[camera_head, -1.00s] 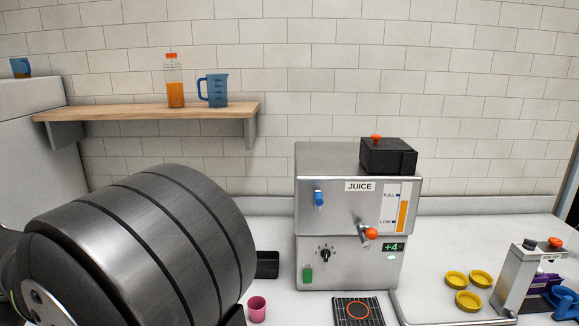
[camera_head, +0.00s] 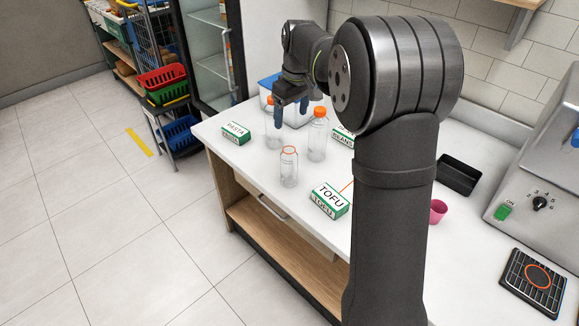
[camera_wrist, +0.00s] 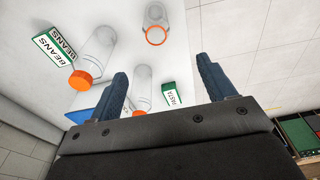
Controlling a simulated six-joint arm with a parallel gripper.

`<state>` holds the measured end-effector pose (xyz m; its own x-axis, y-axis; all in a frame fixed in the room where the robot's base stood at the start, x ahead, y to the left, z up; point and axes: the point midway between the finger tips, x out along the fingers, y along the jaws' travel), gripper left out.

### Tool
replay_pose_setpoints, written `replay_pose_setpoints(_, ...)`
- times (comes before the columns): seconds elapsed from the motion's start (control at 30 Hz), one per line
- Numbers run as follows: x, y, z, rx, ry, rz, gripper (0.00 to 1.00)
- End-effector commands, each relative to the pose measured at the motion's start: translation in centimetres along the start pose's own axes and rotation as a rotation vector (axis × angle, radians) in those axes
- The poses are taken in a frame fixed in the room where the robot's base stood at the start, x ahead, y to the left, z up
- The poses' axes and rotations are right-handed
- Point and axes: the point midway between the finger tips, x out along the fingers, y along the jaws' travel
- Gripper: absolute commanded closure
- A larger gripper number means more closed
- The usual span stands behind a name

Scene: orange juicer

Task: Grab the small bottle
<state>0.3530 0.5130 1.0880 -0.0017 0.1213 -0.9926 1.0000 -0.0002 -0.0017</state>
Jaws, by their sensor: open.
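Three clear bottles stand on the white counter. The shortest-looking one (camera_head: 289,169) has an orange ring at its top and stands near the front edge; it shows in the wrist view (camera_wrist: 156,17) at top centre. A taller orange-capped bottle (camera_head: 317,138) stands behind it to the right, and in the wrist view (camera_wrist: 98,50) it is at left. Another orange-capped bottle (camera_head: 272,133) is partly behind my gripper; in the wrist view (camera_wrist: 142,82) it shows between the fingers, near the left one. My gripper (camera_head: 291,118) is open and empty, also in the wrist view (camera_wrist: 162,70).
Boxes labelled TOFU (camera_head: 328,201), PASTA (camera_head: 236,135) and BEANS (camera_head: 343,135) stand around the bottles. A blue-edged clear container (camera_head: 268,82) is behind. A pink cup (camera_head: 438,211) and black tray (camera_head: 458,176) are right of my arm. The counter's front-left edge is close.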

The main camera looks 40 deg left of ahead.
Motion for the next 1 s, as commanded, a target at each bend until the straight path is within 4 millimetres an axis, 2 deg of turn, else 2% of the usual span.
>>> replay_pose_setpoints(0.3,6.7,-0.1,0.1,0.000,-0.005,-0.002,0.24)
replay_pose_setpoints(0.5,10.3,0.0,0.1,-0.001,-0.002,0.000,0.24)
replay_pose_setpoints(0.83,12.4,0.2,0.1,0.000,-0.002,0.001,0.24)
replay_pose_setpoints(1.0,14.9,0.8,0.2,0.000,-0.003,0.000,0.24)
